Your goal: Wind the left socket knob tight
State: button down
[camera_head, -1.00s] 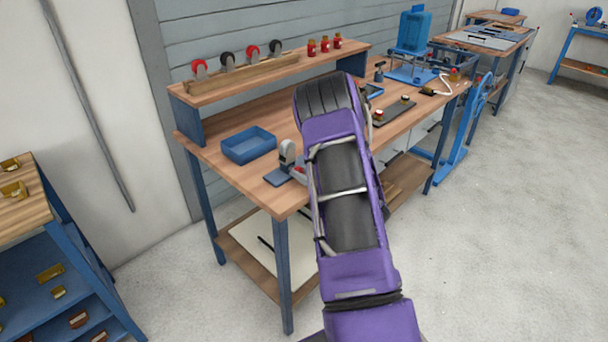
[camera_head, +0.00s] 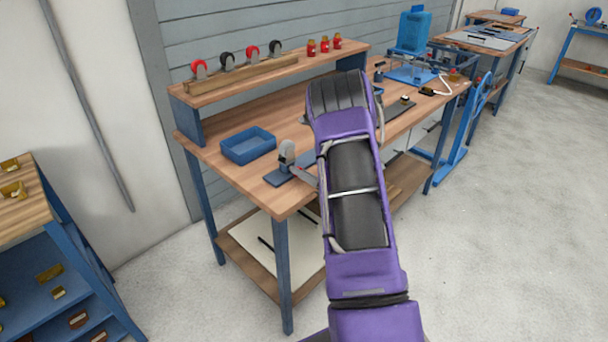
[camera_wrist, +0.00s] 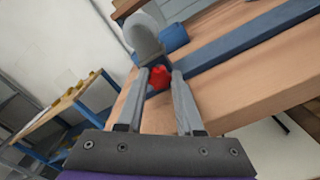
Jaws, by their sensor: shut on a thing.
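The red knob (camera_wrist: 160,77) sits between the fingertips of my gripper (camera_wrist: 160,80) in the wrist view. The fingers are shut on it. Just beyond it stands a grey rounded upright socket piece (camera_wrist: 145,35) on a long blue-grey bar (camera_wrist: 240,48). In the head view this rounded piece (camera_head: 287,153) stands at the near left part of the bench, on a dark base plate (camera_head: 278,178). My purple and black arm covers the bench right of it and hides most of the knob and the fingers there. How tight the knob is cannot be told.
A blue tray (camera_head: 248,146) lies left of the socket on the wooden bench (camera_head: 225,170). The raised shelf (camera_head: 275,70) holds several red and black round pieces and red jars. A blue stand (camera_head: 414,32) is at the far end. The bench front edge is close by.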

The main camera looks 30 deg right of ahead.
jog(key=shift+m, duration=0.5)
jog(key=c, duration=0.5)
grip_release()
jog(key=shift+c, duration=0.2)
